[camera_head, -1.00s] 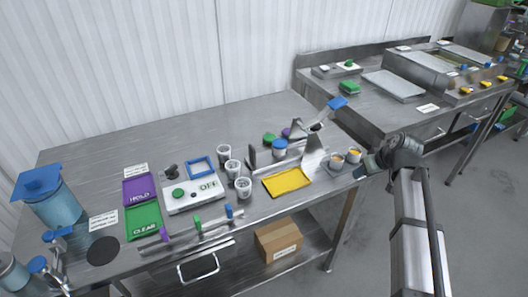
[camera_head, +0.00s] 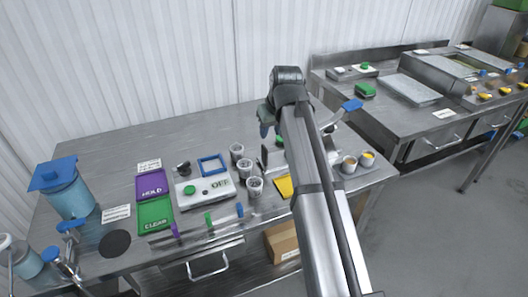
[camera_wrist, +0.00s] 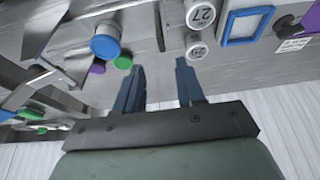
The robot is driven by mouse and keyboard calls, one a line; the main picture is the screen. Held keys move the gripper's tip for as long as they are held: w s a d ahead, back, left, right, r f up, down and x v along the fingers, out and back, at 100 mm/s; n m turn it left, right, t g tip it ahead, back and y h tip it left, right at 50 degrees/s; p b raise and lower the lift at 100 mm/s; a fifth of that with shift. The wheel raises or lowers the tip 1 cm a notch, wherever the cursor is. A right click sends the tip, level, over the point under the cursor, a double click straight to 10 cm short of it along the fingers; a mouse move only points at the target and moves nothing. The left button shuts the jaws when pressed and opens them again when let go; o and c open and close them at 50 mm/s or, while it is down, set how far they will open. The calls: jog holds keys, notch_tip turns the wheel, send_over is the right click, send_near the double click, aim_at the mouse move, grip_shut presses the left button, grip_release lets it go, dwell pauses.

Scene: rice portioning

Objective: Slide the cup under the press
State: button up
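Three white cups stand in a row on the steel table: a far cup (camera_head: 236,153), a middle cup (camera_head: 244,169) and a near cup (camera_head: 255,188). Two show in the wrist view, marked 27 (camera_wrist: 201,14) and 25 (camera_wrist: 196,48). The press appears to be the metal device with the blue-tipped lever (camera_head: 351,105); my arm hides much of it. My gripper (camera_head: 266,128) is above the table's back part, behind the cups and press. In the wrist view my gripper (camera_wrist: 157,78) is open and empty, its fingers apart from the cups.
A yellow tray (camera_head: 284,187) lies right of the cups, partly behind my arm. Two cups with yellow contents (camera_head: 349,164) (camera_head: 367,158) stand at the right. A blue-topped round item (camera_wrist: 105,46) and purple and green pieces lie near the gripper. The table's back left is clear.

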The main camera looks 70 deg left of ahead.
aim_at(265, 147)
jog(key=x, duration=1.3)
jog(key=shift+a+f, duration=0.2)
jog(key=shift+f, duration=0.05)
grip_shut()
